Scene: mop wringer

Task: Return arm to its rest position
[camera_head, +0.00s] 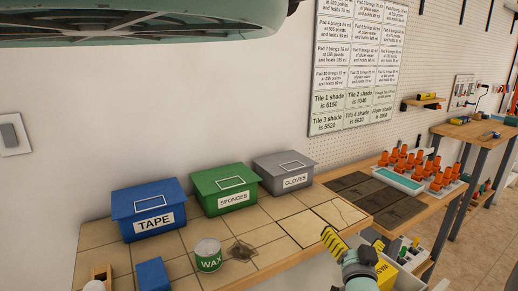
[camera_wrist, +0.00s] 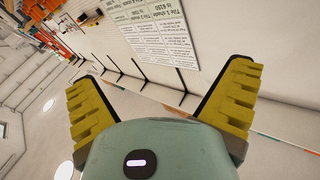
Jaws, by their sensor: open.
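My gripper (camera_wrist: 165,105) shows in the wrist view with its two yellow ribbed fingers spread wide apart. Nothing is between them. In the head view my gripper (camera_head: 345,245) is at the lower right, in front of the bench's front edge, with one yellow finger clear to see. The wrist view is tilted and looks past the fingers at the wall chart and the far side of the room. My gripper appears apart from the things on the bench.
The tiled bench (camera_head: 95,240) holds a blue TAPE box (camera_head: 150,208), a green SPONGES box (camera_head: 227,188), a grey GLOVES box (camera_head: 285,173) and a WAX can (camera_head: 208,255). Dark tiles (camera_head: 375,200), a tray (camera_head: 398,180) and several orange-topped bottles (camera_head: 420,165) are right. A chart (camera_head: 357,60) hangs above.

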